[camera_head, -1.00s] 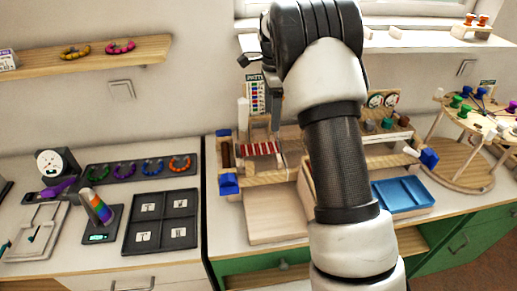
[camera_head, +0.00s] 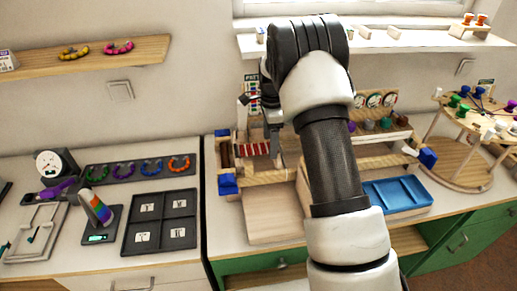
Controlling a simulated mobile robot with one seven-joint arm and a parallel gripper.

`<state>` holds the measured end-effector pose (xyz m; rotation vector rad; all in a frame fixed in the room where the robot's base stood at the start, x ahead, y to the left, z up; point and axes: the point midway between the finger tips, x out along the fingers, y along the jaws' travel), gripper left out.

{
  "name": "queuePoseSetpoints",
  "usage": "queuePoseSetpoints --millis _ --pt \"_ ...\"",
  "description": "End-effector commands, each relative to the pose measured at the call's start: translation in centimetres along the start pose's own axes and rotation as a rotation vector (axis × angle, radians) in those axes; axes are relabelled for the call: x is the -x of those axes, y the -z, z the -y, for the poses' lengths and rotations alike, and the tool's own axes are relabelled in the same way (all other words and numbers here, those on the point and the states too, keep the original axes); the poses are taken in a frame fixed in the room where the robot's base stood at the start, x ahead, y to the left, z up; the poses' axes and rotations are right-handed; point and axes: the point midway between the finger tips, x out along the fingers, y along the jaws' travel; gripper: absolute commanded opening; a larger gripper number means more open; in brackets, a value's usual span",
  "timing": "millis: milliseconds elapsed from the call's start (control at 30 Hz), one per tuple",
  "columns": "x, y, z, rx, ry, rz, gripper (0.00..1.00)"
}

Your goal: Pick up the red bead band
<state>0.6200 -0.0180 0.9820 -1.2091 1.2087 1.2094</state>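A red and white banded strip of beads (camera_head: 251,149), which looks like the red bead band, lies across the wooden loom-like frame (camera_head: 262,181) in the middle of the counter. My gripper (camera_head: 275,150) reaches down beside the right end of the red band, pointing downward. Its fingers are small, dark and partly hidden behind my arm. I cannot tell whether they touch the band or whether they are open.
Bead bands in several colours lie on a dark rack (camera_head: 138,169) at left, above a four-compartment tray (camera_head: 160,222). A blue tray (camera_head: 397,193) lies right of my arm. A wooden tiered stand (camera_head: 462,165) stands far right.

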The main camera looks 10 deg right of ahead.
Motion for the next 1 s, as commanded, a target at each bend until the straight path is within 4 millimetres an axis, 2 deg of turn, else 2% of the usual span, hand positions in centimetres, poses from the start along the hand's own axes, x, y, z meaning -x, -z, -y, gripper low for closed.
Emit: queuePoseSetpoints --millis 400,433,600,700,1000 --pt "-0.21 0.02 0.0 0.0 0.0 -0.001 0.7" --pt "-0.21 0.02 0.01 0.0 0.0 -0.001 0.69" --pt "-0.18 0.02 0.0 0.0 0.0 0.0 0.4" --pt "-0.19 0.02 0.0 0.0 0.0 0.0 0.26" --pt "0.11 0.01 0.01 0.0 0.0 0.0 0.26"
